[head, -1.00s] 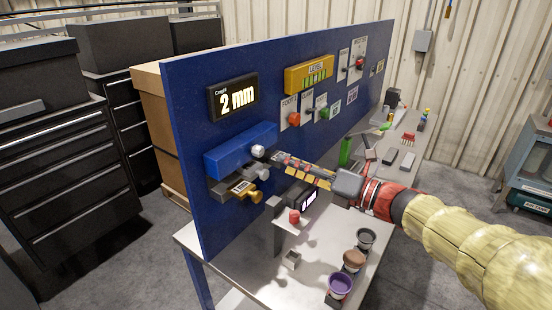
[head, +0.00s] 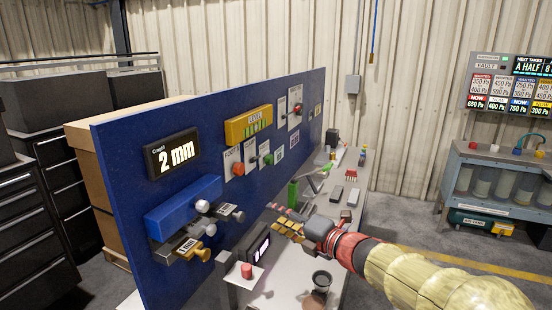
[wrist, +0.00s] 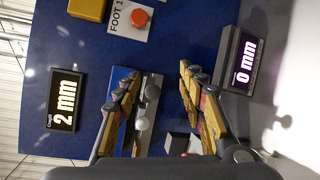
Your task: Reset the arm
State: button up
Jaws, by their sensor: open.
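My gripper (head: 279,216) is open and empty in the head view, above the bench and in front of the blue panel (head: 118,158). Its arm reaches in from the lower right. In the wrist view my gripper (wrist: 158,84) has its two fingers spread apart, pointing at the panel. Between and beyond the fingers I see a blue block with a white knob (wrist: 142,124). The same blue block (head: 182,203) shows in the head view, with grey and brass fittings under it. I see nothing held between the fingers.
A display reading 2 mm (head: 172,154) and a yellow box (head: 248,125) are on the panel. A red button on a stand (head: 246,270) and a dark cup (head: 321,281) are near the front of the bench (head: 287,280). A shelf with jars (head: 495,180) stands right.

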jog(key=w+d+f+m+t+h, duration=0.2)
jog(key=d+f+m+h, duration=0.1)
jog(key=d+m+h, duration=0.4)
jog(key=s+d+f+m+g+h+p, duration=0.1)
jog(key=s+d+f+m+g+h, duration=0.15)
jog(key=s+d+m, duration=0.4)
jog(key=s+d+f+m+g+h+p, duration=0.1)
jog(key=s+d+f+m+g+h, duration=0.1)
jog(key=s+d+m+h, duration=0.45)
jog(key=s+d+f+m+g+y+p, duration=0.1)
jog(key=s+m+g+y, duration=0.1)
jog(key=s+m, duration=0.5)
jog(key=s+f+m+g+y+p, duration=0.1)
jog(key=s+m+g+y+p, duration=0.15)
jog(key=s, duration=0.85)
jog(key=s+a+r+m+p, duration=0.1)
jog(key=s+r, duration=0.4)
jog(key=r, duration=0.1)
jog(key=shift+a+r+t+p, duration=0.25)
jog(key=shift+a+t+p, duration=0.1)
jog(key=shift+t, duration=0.05)
